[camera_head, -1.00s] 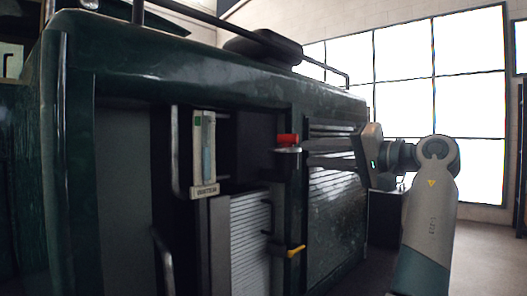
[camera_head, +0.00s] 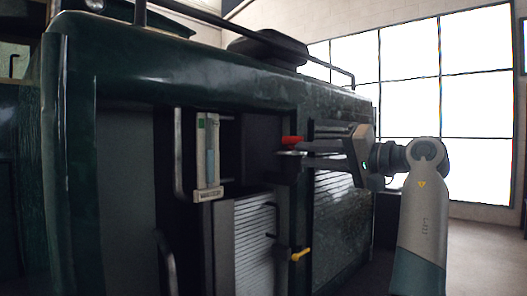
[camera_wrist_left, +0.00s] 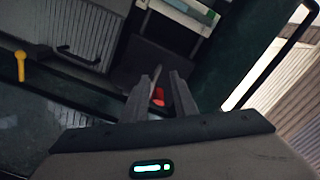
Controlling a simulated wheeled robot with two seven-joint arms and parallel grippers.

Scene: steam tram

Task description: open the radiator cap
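A red cap (camera_head: 292,140) sits on a small round grey disc (camera_head: 291,153) at the front corner of the dark green tram body. I take it for the radiator cap. My left gripper (camera_head: 306,153) reaches in from the right, its two fingers level with the cap and very close to it. In the left wrist view the red cap (camera_wrist_left: 158,97) shows between the fingers of my left gripper (camera_wrist_left: 166,72). A gap shows beside the cap, so the fingers look open; contact cannot be made out. My right gripper is not in view.
A gauge (camera_head: 208,158) stands left of the cap. A yellow handle (camera_head: 300,254) sticks out below it, and also shows in the left wrist view (camera_wrist_left: 20,66). A ribbed panel (camera_head: 255,238) and a thin rail lie close by. Open floor shows at the right.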

